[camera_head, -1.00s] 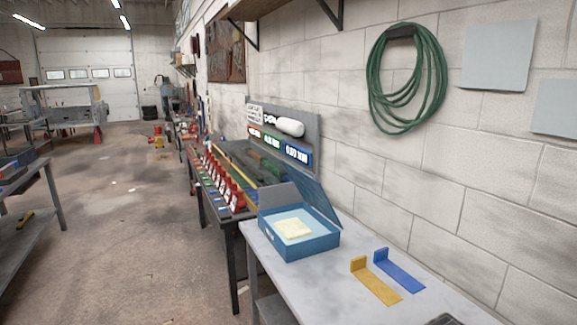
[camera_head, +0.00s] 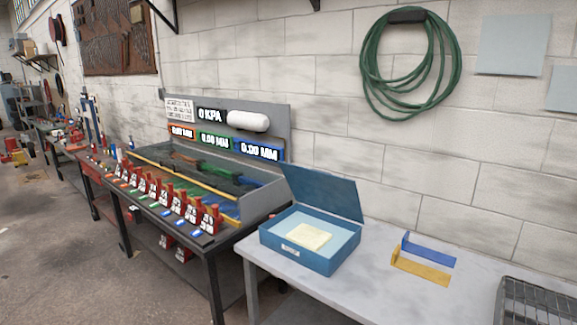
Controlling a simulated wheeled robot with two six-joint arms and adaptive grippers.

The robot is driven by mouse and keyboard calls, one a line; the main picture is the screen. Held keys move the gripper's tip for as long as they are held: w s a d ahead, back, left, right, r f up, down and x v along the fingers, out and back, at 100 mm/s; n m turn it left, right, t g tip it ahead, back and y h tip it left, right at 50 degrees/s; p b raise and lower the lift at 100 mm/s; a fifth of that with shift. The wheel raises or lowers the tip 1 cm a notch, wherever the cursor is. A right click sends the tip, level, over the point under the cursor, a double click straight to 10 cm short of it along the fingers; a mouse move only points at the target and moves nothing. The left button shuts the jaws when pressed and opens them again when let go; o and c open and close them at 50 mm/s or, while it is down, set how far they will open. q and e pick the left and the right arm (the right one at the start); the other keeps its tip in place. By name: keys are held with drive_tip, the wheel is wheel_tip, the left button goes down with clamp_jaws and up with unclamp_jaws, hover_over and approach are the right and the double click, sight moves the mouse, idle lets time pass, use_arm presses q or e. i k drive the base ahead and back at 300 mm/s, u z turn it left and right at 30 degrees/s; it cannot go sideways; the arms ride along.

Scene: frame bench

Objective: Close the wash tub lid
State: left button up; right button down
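The wash tub (camera_head: 305,257) is a blue open box on the grey table, with a pale yellow block (camera_head: 303,236) inside. Its blue lid (camera_head: 322,192) stands raised along the back edge, tilted up and slightly back. The tub's inside is light blue, and a small label shows on its front wall. Neither of my grippers shows in the head view.
The grey table (camera_head: 385,292) also holds a blue bracket (camera_head: 430,254), a yellow bracket (camera_head: 421,270) and a dark wire rack (camera_head: 537,302) at the right. A bench with red clamps (camera_head: 165,192) stands to the left. A green hose (camera_head: 408,70) hangs on the wall.

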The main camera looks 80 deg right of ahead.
sight(321, 189)
drive_tip(key=z, duration=0.05)
drive_tip(key=i, duration=0.45)
drive_tip(key=z, duration=2.9)
